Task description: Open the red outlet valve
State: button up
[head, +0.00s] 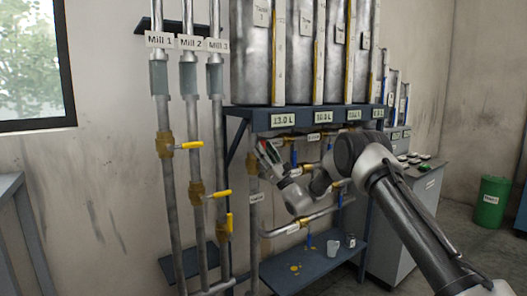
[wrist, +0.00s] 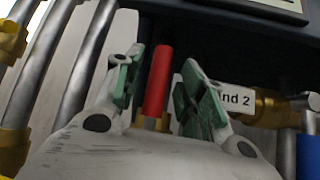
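The red outlet valve's handle (wrist: 158,80) stands upright in the wrist view, above a bit of brass body. My gripper (wrist: 158,88) has its two green-padded fingers apart, one on each side of the red handle. A gap shows on both sides, so the fingers do not seem to touch it. In the head view my gripper (head: 268,150) is under the tank shelf, at the pipework. A little red shows between the fingers there; most of the valve is hidden behind the gripper.
A label ending "nd 2" (wrist: 236,98) and a blue handle (wrist: 308,155) are just right of my gripper. The tank shelf (head: 300,112) is close above. Mill pipes with yellow-handled valves (head: 190,145) stand to the left. A lower shelf (head: 320,262) holds a white cup (head: 332,247).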

jog(key=v, duration=1.1)
jog(key=shift+f, duration=0.15)
